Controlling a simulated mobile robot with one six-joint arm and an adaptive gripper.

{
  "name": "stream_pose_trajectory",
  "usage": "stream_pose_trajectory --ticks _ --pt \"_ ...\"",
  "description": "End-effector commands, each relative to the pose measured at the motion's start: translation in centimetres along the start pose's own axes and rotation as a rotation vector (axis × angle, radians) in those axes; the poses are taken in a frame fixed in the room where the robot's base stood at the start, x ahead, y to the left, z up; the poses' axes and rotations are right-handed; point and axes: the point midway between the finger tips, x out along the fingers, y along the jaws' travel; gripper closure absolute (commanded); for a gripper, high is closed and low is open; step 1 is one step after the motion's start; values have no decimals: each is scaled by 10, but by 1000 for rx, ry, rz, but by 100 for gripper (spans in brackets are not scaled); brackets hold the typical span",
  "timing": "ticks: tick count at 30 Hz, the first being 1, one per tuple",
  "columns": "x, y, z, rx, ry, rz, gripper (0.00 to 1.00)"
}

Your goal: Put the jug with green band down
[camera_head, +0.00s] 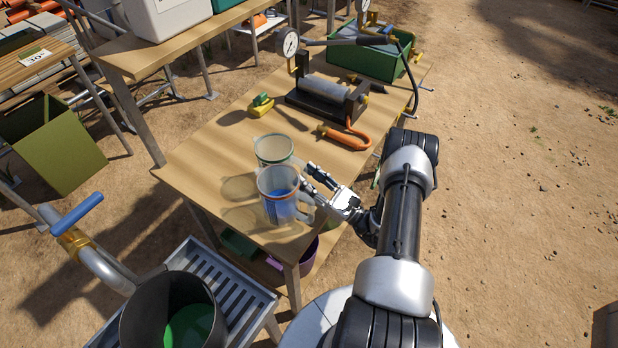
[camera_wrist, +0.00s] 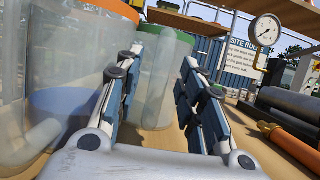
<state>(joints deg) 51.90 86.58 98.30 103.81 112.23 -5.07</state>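The jug with green band (camera_head: 272,148) is clear and stands upright on the wooden table, partly hidden behind a second jug. In the wrist view, its green rim and handle side (camera_wrist: 168,75) show between and beyond my fingers, and its base appears to rest on the table. The second jug (camera_head: 279,196) has an orange band and blue liquid, and it fills the left of the wrist view (camera_wrist: 60,70). My gripper (camera_head: 308,178) is open beside the jugs, to their right. Its fingers are apart in the wrist view (camera_wrist: 160,85), with nothing visibly clamped between them.
The wooden table (camera_head: 205,150) has free room left of the jugs. Behind them are a yellow-green object (camera_head: 261,106), an orange-handled tool (camera_head: 343,137), a pump with gauge (camera_head: 325,92) and a green box (camera_head: 368,62). A dark pot (camera_head: 135,325) stands on a metal rack at front left.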

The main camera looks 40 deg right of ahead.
Motion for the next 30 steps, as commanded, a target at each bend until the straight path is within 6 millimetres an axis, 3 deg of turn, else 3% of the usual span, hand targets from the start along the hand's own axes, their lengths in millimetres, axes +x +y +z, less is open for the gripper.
stream_pose_trajectory --ticks 6,21,30 --pt "2 0 5 0 0 0 64" --pt "-98 -1 3 -2 0 -4 64" --pt "-119 0 3 0 0 0 64"
